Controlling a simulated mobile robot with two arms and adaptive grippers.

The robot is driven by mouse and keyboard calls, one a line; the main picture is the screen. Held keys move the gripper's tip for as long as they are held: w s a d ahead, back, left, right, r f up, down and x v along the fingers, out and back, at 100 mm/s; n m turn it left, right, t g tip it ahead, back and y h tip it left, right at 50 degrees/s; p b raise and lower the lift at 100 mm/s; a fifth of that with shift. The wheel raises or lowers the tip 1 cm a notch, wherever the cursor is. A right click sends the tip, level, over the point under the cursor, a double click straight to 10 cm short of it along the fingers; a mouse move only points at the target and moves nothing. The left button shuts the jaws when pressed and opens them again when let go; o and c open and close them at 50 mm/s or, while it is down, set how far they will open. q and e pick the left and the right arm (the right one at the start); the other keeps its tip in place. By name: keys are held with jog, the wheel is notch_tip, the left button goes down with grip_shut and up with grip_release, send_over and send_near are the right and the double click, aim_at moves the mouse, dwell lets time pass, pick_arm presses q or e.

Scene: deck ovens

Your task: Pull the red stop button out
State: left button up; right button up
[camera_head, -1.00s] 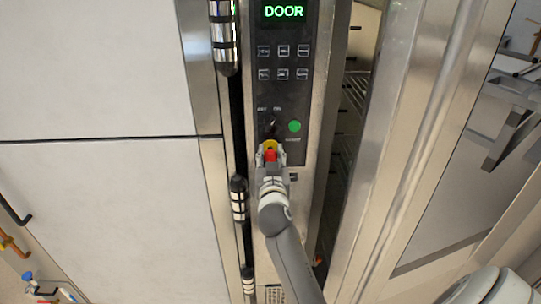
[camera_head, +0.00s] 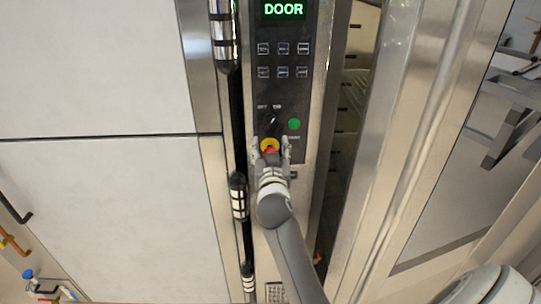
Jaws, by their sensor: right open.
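The red stop button (camera_head: 271,151) sits on a yellow round base (camera_head: 269,144) low on the black control panel. Only a small part of the red shows; my gripper hides the rest. My right gripper (camera_head: 271,147) comes up from below and is open, with one finger on each side of the button. I cannot tell whether the fingers touch it. My left gripper is not in view.
The panel (camera_head: 283,93) has a lit green "DOOR" display (camera_head: 284,10), several keys, a black rotary knob (camera_head: 271,121) and a green button (camera_head: 294,124) close above the gripper. A steel door (camera_head: 385,150) stands ajar on the right. Black-and-silver hinges (camera_head: 238,196) line the left.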

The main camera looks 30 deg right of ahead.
aim_at(270, 116)
notch_tip(270, 116, up, 8)
jog(key=shift+f, duration=0.2)
dwell(0.4)
